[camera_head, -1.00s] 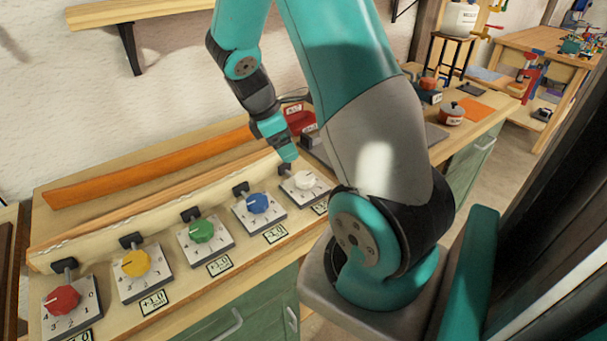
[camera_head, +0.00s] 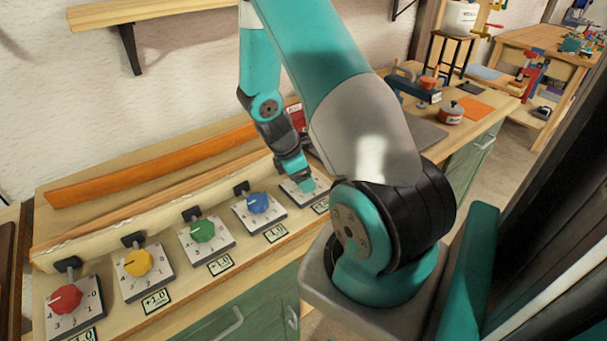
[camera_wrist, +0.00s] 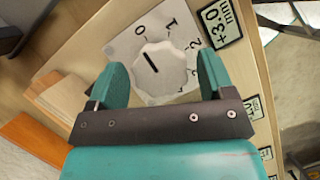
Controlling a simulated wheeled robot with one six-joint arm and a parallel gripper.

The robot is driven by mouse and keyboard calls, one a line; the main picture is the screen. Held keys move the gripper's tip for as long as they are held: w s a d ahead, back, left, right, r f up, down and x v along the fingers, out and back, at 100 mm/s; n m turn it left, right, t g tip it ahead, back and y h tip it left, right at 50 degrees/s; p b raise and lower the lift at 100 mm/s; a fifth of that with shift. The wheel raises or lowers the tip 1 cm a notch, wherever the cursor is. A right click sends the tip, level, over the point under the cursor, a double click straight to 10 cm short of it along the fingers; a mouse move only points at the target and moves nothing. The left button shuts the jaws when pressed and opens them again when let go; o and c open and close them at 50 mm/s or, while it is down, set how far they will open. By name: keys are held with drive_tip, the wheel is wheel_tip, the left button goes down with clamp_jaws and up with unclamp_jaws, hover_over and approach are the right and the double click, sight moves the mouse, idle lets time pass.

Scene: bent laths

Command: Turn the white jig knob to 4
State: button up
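The white jig knob (camera_wrist: 160,68) sits on a pale dial plate (camera_wrist: 131,43) marked 0, 1, 2, 3 in the wrist view; any further marks are hidden. Its dark pointer line lies slanted, with one end toward the side of the 0. My gripper (camera_wrist: 163,82) is open, with one teal finger on each side of the knob; I cannot tell whether either finger touches it. In the head view my gripper (camera_head: 306,185) is over the white knob's plate (camera_head: 293,196) and hides the knob.
Blue (camera_head: 258,203), green (camera_head: 203,231), yellow (camera_head: 138,262) and red (camera_head: 66,298) knobs stand in a row to the left. An orange lath (camera_head: 150,167) lies behind them. A label reading +3.0 mm (camera_wrist: 221,22) is beside the white knob's plate.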

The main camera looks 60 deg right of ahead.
drive_tip(key=c, duration=0.7)
drive_tip(key=shift+c, duration=0.2)
